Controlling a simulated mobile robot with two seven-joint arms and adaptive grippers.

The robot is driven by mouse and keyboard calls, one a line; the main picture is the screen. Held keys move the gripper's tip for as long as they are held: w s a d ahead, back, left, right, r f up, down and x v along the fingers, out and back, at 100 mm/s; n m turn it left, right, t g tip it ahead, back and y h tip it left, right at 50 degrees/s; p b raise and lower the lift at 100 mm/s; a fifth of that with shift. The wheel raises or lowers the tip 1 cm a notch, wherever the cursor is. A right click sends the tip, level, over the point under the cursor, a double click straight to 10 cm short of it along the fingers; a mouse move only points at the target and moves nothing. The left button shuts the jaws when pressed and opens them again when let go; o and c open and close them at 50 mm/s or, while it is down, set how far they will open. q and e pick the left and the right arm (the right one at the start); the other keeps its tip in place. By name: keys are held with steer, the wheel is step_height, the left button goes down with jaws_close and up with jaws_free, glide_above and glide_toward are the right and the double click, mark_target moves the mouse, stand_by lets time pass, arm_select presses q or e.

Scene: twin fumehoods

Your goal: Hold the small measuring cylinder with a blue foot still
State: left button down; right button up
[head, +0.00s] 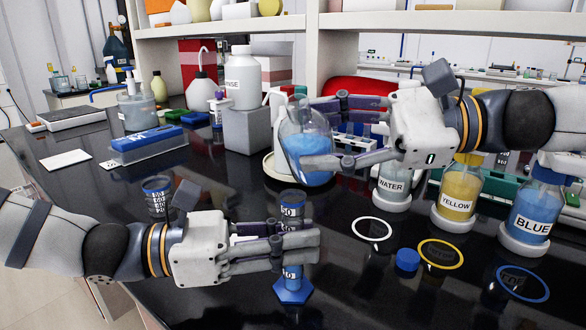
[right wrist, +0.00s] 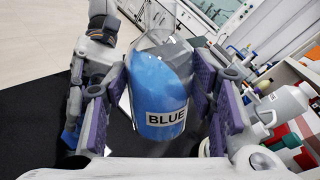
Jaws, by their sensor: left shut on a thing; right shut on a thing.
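The small measuring cylinder (head: 291,210) stands upright on the black bench, its blue foot (head: 292,291) showing below my left gripper. My left gripper (head: 305,246) is shut on it around the middle, and its fingers hide part of the scale. My right gripper (head: 313,135) is shut on a clear glass vessel (head: 305,148) with blue liquid, held above and behind the cylinder and leaning left. In the right wrist view this vessel (right wrist: 158,82) carries a BLUE label and sits between the finger pads.
WATER (head: 391,188), YELLOW (head: 456,200) and BLUE (head: 533,215) bottles stand at right. A loose blue cap (head: 407,260) lies near coloured rings on the bench. Another measuring cylinder (head: 157,190) stands behind my left arm. A grey block (head: 247,130) bears the RINSE bottle (head: 243,80).

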steer(key=r+m, duration=0.1)
steer(key=r+m+y, duration=0.1)
steer(key=m, duration=0.1)
steer(key=w+r+m, duration=0.1)
steer(key=m, duration=0.1)
steer(key=shift+w+d+r+y, duration=0.1)
steer(key=shift+d+r+y, duration=0.1)
steer(key=shift+r+y, duration=0.15)
steer(key=shift+r+m, duration=0.5)
steer(key=shift+r, duration=1)
arm_select(q)
steer(key=c, duration=1.7)
jaws_free()
steer(key=shift+o, duration=0.2)
steer(key=shift+r, duration=0.2)
steer(key=shift+r, duration=0.6)
steer(key=o, duration=1.1)
